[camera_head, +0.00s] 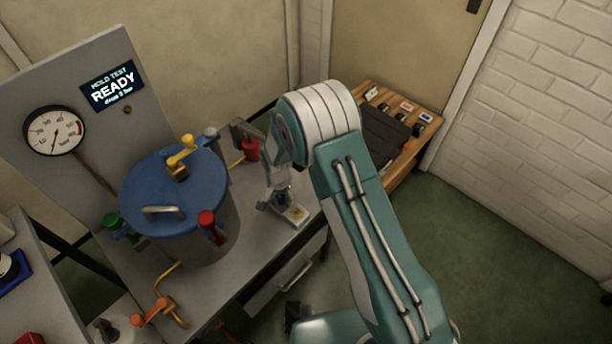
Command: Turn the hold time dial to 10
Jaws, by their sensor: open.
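The hold time dial is not clearly identifiable. A small pale plate with a yellow patch (296,214) sits near the bench's right edge, and a dark round part (283,199) shows at its left. I cannot tell whether this is the dial, and no scale or number on it is readable. My gripper (279,192) points down from the end of my teal arm, over or beside this plate. It looks open and empty, but its fingertips are small and unclear. I cannot tell whether it touches anything.
A blue-lidded cylinder (165,192) with coloured clamps stands on the grey bench (262,262). Behind it, a panel carries a gauge (54,131) and a screen (112,84) reading "HOLD TEST READY". A red object (250,149) is near the arm. A wooden table (428,117) stands behind.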

